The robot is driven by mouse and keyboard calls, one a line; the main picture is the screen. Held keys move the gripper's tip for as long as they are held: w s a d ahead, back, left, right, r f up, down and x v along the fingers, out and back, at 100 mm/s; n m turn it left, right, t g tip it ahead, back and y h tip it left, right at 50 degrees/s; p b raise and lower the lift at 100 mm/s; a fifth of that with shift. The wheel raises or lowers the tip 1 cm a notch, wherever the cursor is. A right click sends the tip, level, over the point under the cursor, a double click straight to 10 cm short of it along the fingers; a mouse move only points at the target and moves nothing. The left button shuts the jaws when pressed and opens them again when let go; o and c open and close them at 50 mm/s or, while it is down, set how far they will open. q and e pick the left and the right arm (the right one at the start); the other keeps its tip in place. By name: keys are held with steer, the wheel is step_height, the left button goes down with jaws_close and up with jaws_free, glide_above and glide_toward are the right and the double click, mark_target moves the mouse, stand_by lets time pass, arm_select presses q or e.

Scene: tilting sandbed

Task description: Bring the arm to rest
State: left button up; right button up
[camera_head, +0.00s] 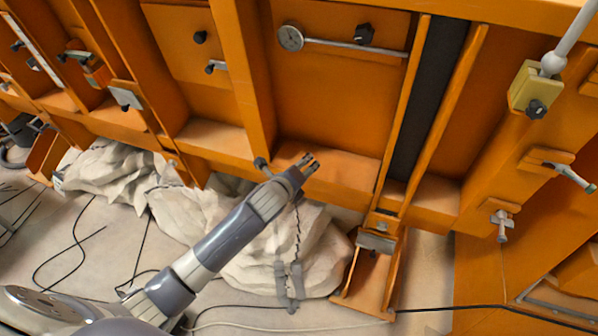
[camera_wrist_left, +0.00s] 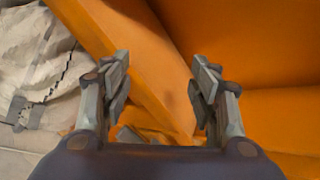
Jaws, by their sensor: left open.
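My left arm (camera_head: 215,250) reaches up and to the right from the lower left in the head view. Its gripper (camera_head: 309,163) is in front of the orange sandbed frame (camera_head: 345,172). In the left wrist view the two fingers of the gripper (camera_wrist_left: 160,85) stand wide apart with nothing between them. Orange panels of the frame (camera_wrist_left: 240,40) lie beyond the fingers. I cannot tell whether the gripper touches the frame. My right gripper is not in view.
A pale, crumpled fabric bag (camera_head: 330,250) with straps lies below the frame, partly behind my arm. A rod with a round end (camera_head: 291,38) is on an upper panel. Black cables (camera_head: 75,240) lie on the pale floor. A dark strip (camera_head: 430,95) runs between orange rails.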

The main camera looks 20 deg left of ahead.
arm_select(q)
steer(key=shift+f, duration=0.15)
stand_by(0.3)
steer(key=s+a+f+n+g+b, duration=0.15)
steer(key=s+f+n, duration=0.35)
steer(key=f, duration=0.6)
steer(key=s+f+n+g, duration=0.2)
steer(key=s+f, duration=0.5)
steer(key=f, duration=0.4)
steer(key=s+a+f+n+g, duration=0.15)
steer(key=s+f+n, duration=0.35)
steer(key=f, duration=0.6)
steer(key=s+d+f+n+g, duration=0.1)
steer(key=s+f, duration=0.5)
steer(key=s, duration=0.7)
steer(key=s+d+f+n+g+b, duration=0.1)
steer(key=s+f+n+g, duration=0.2)
steer(key=s, duration=1)
steer(key=s+d+f+n+g, duration=0.1)
steer(key=s+f+n+g, duration=0.1)
steer(key=s+f+n, duration=0.5)
steer(key=s+f, duration=0.3)
steer(key=s, duration=0.4)
steer(key=shift+f+g+b, duration=0.3)
steer(key=shift+f+g, duration=0.1)
